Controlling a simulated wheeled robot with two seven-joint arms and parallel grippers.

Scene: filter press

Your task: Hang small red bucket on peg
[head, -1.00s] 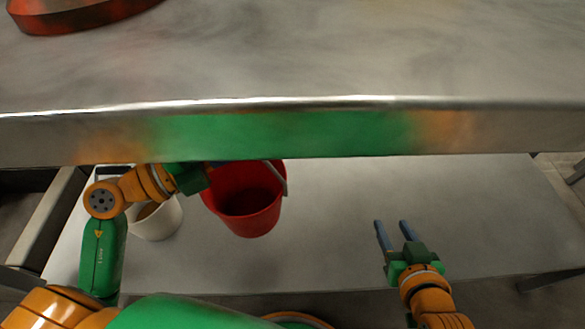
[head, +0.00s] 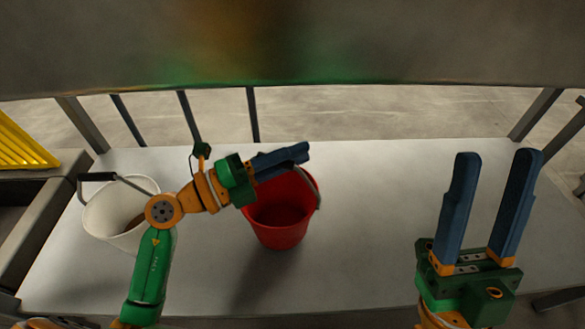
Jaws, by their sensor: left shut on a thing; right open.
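The small red bucket (head: 277,228) is in the middle left of the head view, over the lower shelf, with its mouth up. Its grey handle (head: 313,187) runs up along its right side. My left gripper (head: 300,154) is shut at the top of the bucket, at the handle, and covers part of the far rim. A shadow lies on the shelf below and left of the bucket; I cannot tell how high it hangs. My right gripper (head: 490,205) is open and empty at the right, with its fingers pointing up and away. No peg shows.
A white bucket (head: 110,222) with a dark grip stands on the lower shelf (head: 365,230) at the left. The upper table's edge (head: 400,50) crosses the top of the view. A yellow slatted thing (head: 22,142) is at the far left. The shelf's middle right is clear.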

